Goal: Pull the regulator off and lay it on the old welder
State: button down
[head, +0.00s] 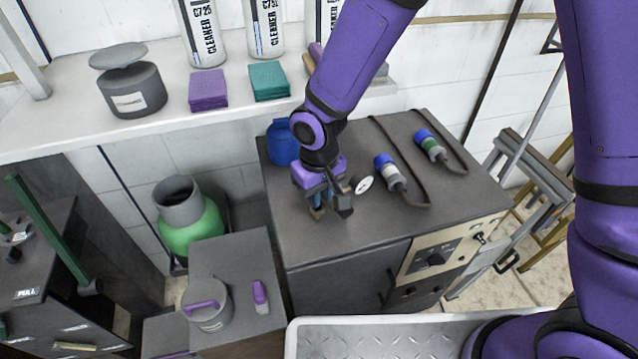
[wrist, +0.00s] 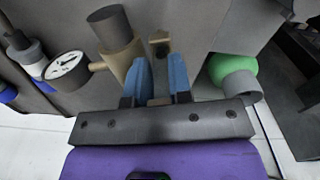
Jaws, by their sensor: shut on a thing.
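The regulator is brass with a dark knob and a white round gauge (head: 364,184). In the wrist view its brass body (wrist: 122,58) lies beside and between the blue fingers. My gripper (head: 322,207) is shut on it; the fingertips also show in the wrist view (wrist: 160,72). My gripper points down over the left part of the old welder's dark top (head: 300,240). I cannot tell whether the regulator touches that top. The green gas cylinder (head: 192,235) with a grey collar stands on the left, apart from the regulator. It shows at right in the wrist view (wrist: 238,72).
Two blue-ended cable plugs (head: 390,170) (head: 430,145) lie on the welder's right part. A blue container (head: 283,143) stands at its back left. A grey box (head: 235,262) holds a lidded pot (head: 208,308). A shelf (head: 60,125) with bottles and sponges runs behind.

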jog(key=shift+f, duration=2.55)
jog(key=c, duration=1)
grip_release()
jog(key=shift+o, duration=0.2)
